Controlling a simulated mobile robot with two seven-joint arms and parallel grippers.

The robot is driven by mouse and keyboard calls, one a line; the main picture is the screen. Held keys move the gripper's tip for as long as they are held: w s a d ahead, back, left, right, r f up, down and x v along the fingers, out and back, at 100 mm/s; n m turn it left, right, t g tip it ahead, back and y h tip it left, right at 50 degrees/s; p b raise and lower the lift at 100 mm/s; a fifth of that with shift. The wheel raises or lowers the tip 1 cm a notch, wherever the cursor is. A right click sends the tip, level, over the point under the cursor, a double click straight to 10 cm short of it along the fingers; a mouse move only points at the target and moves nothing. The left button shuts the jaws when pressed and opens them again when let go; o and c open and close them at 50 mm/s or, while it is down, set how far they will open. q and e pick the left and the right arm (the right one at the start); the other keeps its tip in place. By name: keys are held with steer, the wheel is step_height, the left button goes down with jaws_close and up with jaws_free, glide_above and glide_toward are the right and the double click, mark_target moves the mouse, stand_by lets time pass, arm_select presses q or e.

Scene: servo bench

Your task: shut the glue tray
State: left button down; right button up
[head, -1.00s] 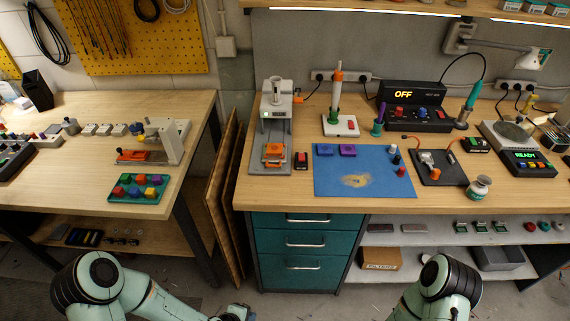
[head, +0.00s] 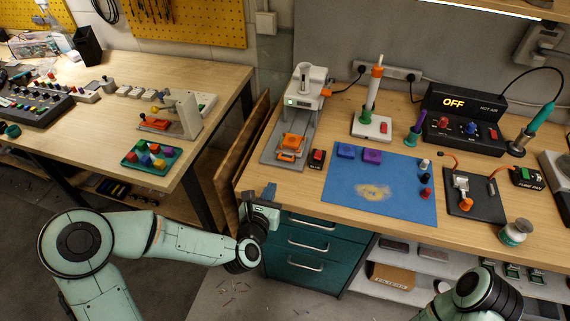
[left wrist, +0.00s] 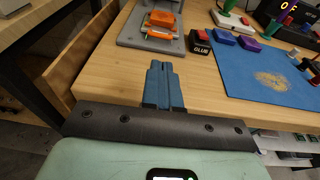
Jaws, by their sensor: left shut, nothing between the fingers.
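The glue station (head: 302,98) stands at the left end of the right bench, a grey machine with a green light. Its flat grey tray part (head: 268,155) reaches toward the front edge and bears an orange block (head: 291,142). In the left wrist view the grey tray part (left wrist: 128,38) and orange block (left wrist: 160,19) show beyond the fingers. A small black box marked GLUE (head: 317,159) stands to its right. My left gripper (head: 268,193) is shut and empty at the bench's front edge, apart from the tray; its blue fingers (left wrist: 163,75) point toward it. My right gripper is out of view.
A blue mat (head: 350,200) with purple and blue blocks lies to the right. The left bench (head: 90,135) stands across a gap with wooden boards (head: 240,165) leaning in it. Teal drawers (head: 305,245) are below the bench edge. Bare wood lies between tray and edge.

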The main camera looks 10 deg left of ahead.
mark_target(285, 159)
arm_select(q)
steer(key=p+x, duration=0.2)
steer(key=x, duration=0.9)
steer(key=shift+w, duration=0.15)
steer(key=shift+w+f+p, duration=0.2)
steer(key=shift+w+p, duration=0.2)
steer(key=shift+w, duration=0.05)
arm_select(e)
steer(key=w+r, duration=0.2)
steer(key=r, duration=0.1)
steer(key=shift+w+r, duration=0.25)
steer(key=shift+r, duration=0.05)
